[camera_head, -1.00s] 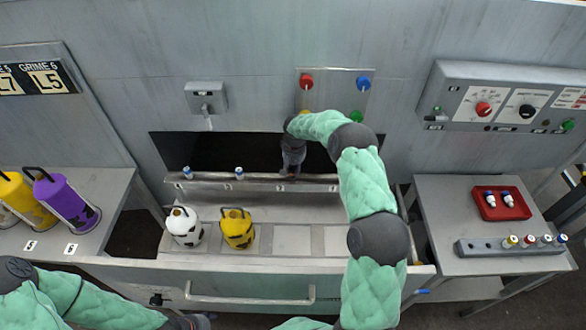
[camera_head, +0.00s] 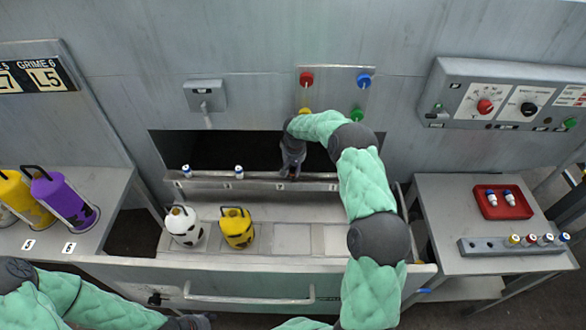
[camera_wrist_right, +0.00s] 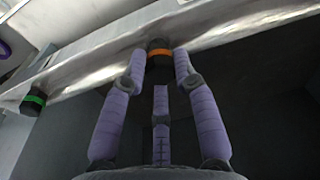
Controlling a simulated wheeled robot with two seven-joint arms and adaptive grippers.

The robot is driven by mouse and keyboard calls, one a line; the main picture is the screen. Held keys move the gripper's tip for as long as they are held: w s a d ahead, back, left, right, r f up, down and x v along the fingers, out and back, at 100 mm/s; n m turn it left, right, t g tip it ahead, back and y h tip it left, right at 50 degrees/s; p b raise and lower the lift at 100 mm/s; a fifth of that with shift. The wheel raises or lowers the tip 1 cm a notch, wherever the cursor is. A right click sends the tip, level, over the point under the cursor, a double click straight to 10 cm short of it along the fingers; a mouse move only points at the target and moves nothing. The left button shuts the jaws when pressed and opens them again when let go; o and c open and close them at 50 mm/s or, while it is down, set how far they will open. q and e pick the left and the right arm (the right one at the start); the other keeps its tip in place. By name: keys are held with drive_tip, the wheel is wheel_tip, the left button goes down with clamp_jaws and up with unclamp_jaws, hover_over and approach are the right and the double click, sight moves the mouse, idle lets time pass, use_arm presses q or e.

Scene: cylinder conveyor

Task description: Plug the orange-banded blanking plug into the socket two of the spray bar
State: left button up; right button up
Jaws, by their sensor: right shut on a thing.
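The spray bar (camera_head: 260,176) runs across the front of the dark opening, with numbered labels below it that are too small to read surely. My right gripper (camera_head: 290,172) points down at the bar, near the third label from the left. In the right wrist view its fingers (camera_wrist_right: 160,75) are shut on the orange-banded blanking plug (camera_wrist_right: 160,53), whose dark end meets the bar's edge. I cannot tell how deep it sits. A green-banded piece (camera_wrist_right: 35,100) is at the bar further left. My left gripper (camera_head: 190,322) shows only partly at the bottom edge; its jaws are unclear.
Two white-and-blue pieces (camera_head: 187,171) (camera_head: 239,172) stand along the bar's left half. White (camera_head: 184,228) and yellow (camera_head: 238,229) containers stand in front. On the right table are a red tray (camera_head: 487,208) with two pieces and a grey rack (camera_head: 480,247) with several capped plugs.

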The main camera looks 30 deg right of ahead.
drive_tip(key=shift+f+b, duration=0.6)
drive_tip(key=shift+f, duration=0.25)
drive_tip(key=o, duration=1.1)
drive_tip(key=shift+r, duration=0.15)
drive_tip(key=r, duration=0.7)
drive_tip(key=s+r, duration=0.1)
drive_tip(key=r, duration=0.3)
drive_tip(key=shift+a+r, duration=0.1)
drive_tip(key=shift+r, duration=0.25)
drive_tip(key=shift+s, duration=0.1)
